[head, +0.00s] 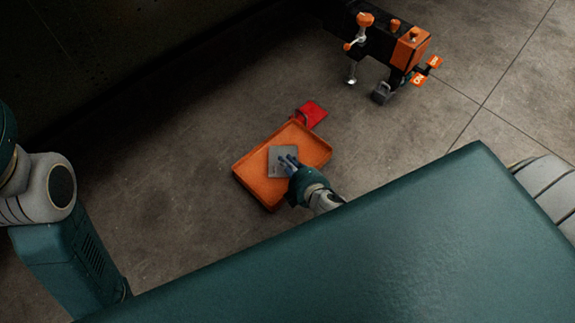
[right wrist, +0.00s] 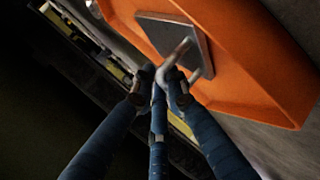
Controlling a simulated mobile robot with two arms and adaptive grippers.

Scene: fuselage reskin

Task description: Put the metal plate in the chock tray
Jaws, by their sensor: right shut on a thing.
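The metal plate (head: 275,163) is a grey square over the orange chock tray (head: 313,143) on the floor. In the right wrist view the plate (right wrist: 160,30) carries a bent metal handle (right wrist: 207,58), with the orange tray (right wrist: 255,70) behind it. My right gripper (head: 287,161) has blue fingers and is shut on the plate's handle, as its fingertips (right wrist: 160,82) show. I cannot tell whether the plate touches the tray floor. My left arm shows at the left edge of the head view, but its gripper is out of view.
A red block (head: 314,113) with a handle lies on the floor against the tray's far side. A black and orange machine (head: 405,48) stands at the top right, with a grey block (head: 381,94) near it. A dark wall (head: 90,60) runs along the upper left.

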